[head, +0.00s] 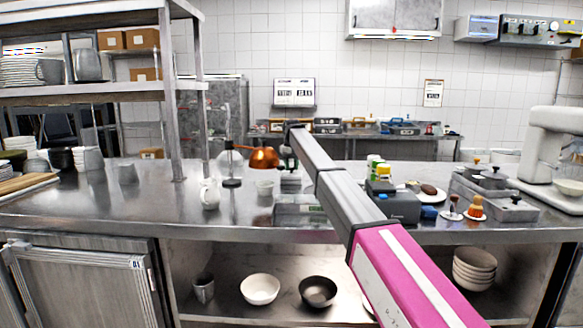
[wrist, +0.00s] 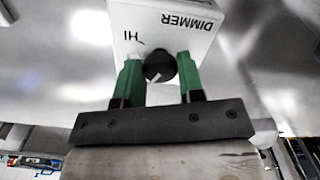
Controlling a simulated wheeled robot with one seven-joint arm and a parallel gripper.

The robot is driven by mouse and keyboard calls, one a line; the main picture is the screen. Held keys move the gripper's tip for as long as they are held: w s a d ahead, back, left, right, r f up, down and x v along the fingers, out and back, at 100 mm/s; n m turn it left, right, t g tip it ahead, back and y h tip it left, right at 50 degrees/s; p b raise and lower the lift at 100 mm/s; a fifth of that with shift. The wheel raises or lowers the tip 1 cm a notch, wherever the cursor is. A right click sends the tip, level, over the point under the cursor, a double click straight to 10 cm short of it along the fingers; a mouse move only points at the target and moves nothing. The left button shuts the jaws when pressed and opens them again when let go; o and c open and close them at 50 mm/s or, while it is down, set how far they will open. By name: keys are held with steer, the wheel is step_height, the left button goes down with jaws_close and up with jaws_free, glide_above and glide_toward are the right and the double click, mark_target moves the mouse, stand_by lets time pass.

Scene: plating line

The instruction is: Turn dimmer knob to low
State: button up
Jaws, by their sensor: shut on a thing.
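In the wrist view a white dimmer box (wrist: 165,22) shows upside down, with the words DIMMER and HI on its face. The black dimmer knob (wrist: 160,68) sits on that face, with a pale pointer mark on the side toward my gripper. My gripper (wrist: 158,60) has its two green fingers on either side of the knob and is shut on it. No low mark can be read; that part of the face is hidden. In the head view my arm reaches over the counter beside the copper lamp (head: 263,158), and the knob cannot be made out.
A shelf post (head: 203,110) stands on the left. Bare counter shows at front left.

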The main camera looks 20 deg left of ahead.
steer(key=m, duration=0.6)
steer(key=shift+m, duration=0.3)
stand_by(0.5)
steer(key=o, duration=0.9)
steer(key=shift+r, duration=0.1)
step_height(320, 180, up, 11)
steer(key=shift+f, duration=0.15)
